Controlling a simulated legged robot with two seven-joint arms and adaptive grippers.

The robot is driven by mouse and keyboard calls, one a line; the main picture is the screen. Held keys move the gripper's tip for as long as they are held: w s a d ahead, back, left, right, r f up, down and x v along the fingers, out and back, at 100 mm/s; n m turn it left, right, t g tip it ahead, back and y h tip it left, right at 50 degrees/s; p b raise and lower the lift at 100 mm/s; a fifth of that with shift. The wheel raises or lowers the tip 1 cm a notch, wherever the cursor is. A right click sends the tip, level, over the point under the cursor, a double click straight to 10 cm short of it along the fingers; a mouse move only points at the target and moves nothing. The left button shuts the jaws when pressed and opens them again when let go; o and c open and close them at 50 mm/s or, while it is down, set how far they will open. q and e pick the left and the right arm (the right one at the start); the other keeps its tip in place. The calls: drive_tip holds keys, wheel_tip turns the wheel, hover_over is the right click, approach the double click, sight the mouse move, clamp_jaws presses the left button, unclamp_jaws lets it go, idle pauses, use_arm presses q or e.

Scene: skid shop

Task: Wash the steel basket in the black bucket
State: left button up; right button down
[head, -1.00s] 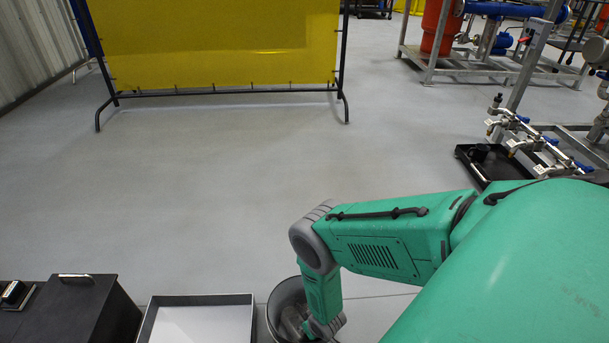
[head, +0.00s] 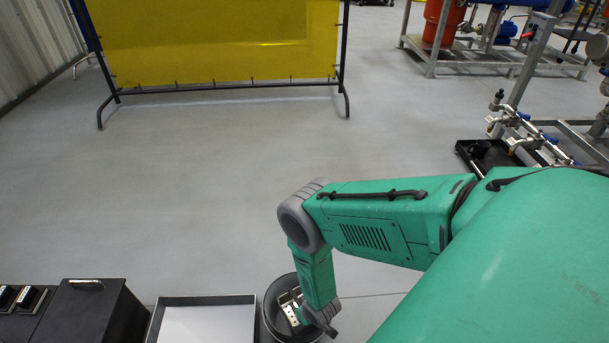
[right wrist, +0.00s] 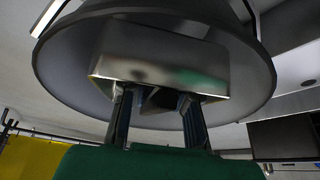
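The black bucket (head: 268,318) stands on the floor at the bottom centre of the head view, its front cut off by the frame. The steel basket (head: 289,305) shows at its mouth, partly behind my right forearm. In the right wrist view the bucket's round rim (right wrist: 262,85) surrounds the shiny steel basket (right wrist: 150,52). My right gripper (right wrist: 157,100) reaches into the bucket's opening. Its two fingers meet the basket's near edge, with a dark part of it between them, and seem to hold it. The fingertips are hidden in the head view. My left gripper is out of view.
A shallow tray with a pale inside (head: 205,300) stands left of the bucket, and a black box with a handle (head: 95,312) is beyond it. A yellow screen (head: 215,40) stands at the back. Pipework with valves (head: 520,130) is at right. Middle floor is clear.

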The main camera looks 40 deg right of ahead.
drive_tip(key=r, duration=0.1)
drive_tip(key=r+p, duration=0.2)
drive_tip(key=shift+a+r, duration=0.25)
drive_tip(key=shift+a, duration=0.05)
drive_tip(key=r+p, duration=0.3)
drive_tip(key=shift+d, duration=0.2)
wheel_tip(320, 180, up, 4)
drive_tip(key=shift+a+f+p, duration=0.15)
drive_tip(key=shift+f+p, duration=0.1)
drive_tip(key=shift+p, duration=1)
drive_tip(key=shift+r+p, duration=0.3)
idle(0.6)
wheel_tip(320, 180, up, 4)
drive_tip(key=p, duration=0.3)
